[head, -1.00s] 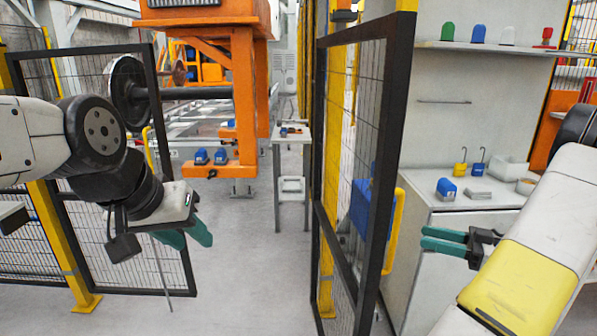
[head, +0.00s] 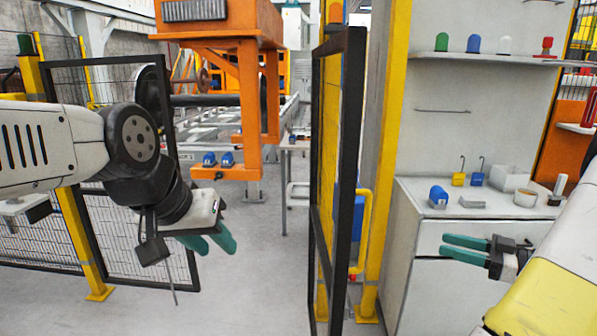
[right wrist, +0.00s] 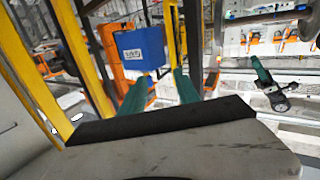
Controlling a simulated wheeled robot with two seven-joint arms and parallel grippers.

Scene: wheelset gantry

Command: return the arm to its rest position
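My left arm comes in from the left in the head view, and its gripper (head: 214,242) hangs over the floor in front of the mesh fence. Its two green fingers are apart with nothing between them. My right gripper (head: 464,250) is at the lower right in front of the white cabinet, its fingers pointing left. A gap shows between its green fingers, and it is empty. The right wrist view also shows these fingers (right wrist: 159,92) spread apart, with a blue box (right wrist: 139,50) in the background beyond them.
A black-framed mesh gate (head: 348,190) stands between my grippers. The cabinet (head: 408,250) carries a blue padlock-like block (head: 438,196), two hooked padlocks and a white bin (head: 508,177). An orange gantry (head: 250,95) stands behind. Open floor (head: 255,290) lies in the middle.

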